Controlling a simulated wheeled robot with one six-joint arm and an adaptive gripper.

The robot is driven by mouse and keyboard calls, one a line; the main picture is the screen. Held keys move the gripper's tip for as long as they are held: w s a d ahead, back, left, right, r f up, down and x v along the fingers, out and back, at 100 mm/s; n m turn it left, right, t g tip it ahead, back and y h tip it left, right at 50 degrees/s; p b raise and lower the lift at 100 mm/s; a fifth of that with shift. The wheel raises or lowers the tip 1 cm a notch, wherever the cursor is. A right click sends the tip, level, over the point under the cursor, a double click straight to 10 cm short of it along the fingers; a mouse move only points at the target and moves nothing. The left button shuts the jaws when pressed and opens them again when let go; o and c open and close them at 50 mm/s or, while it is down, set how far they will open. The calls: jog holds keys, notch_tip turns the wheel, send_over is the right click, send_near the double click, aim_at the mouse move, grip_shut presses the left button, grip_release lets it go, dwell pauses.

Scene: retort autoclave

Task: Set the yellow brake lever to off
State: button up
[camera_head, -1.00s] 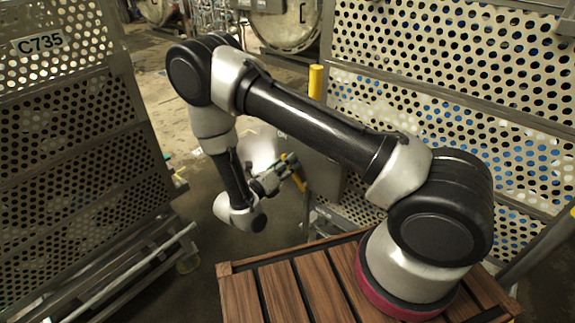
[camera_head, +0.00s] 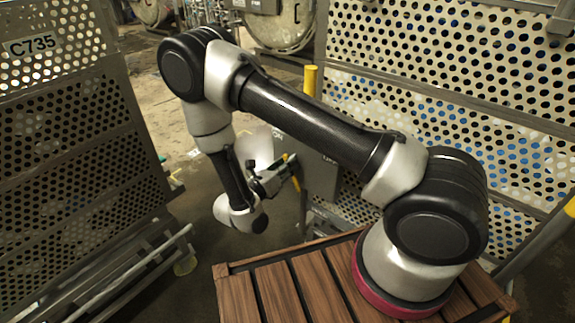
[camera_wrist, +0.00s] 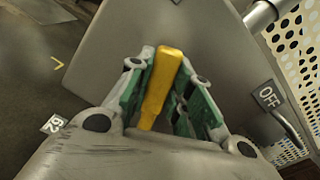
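The yellow brake lever (camera_wrist: 162,85) stands between the two green-padded fingers of my gripper (camera_wrist: 163,68) in the wrist view. The fingertips lie close against both sides of it, so the gripper looks shut on it. In the head view the lever (camera_head: 293,172) is a small yellow bar at the end of my gripper (camera_head: 284,172), in front of a grey panel (camera_head: 318,172).
A perforated cage (camera_head: 440,90) stands behind on the right, with a yellow post (camera_head: 310,80) at its edge. Another perforated cage marked C735 (camera_head: 75,150) is at the left. Bare floor (camera_head: 165,110) lies between. A small label (camera_wrist: 53,123) shows at left in the wrist view.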

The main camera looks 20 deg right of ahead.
jog(key=o, duration=0.4)
jog(key=v, duration=1.2)
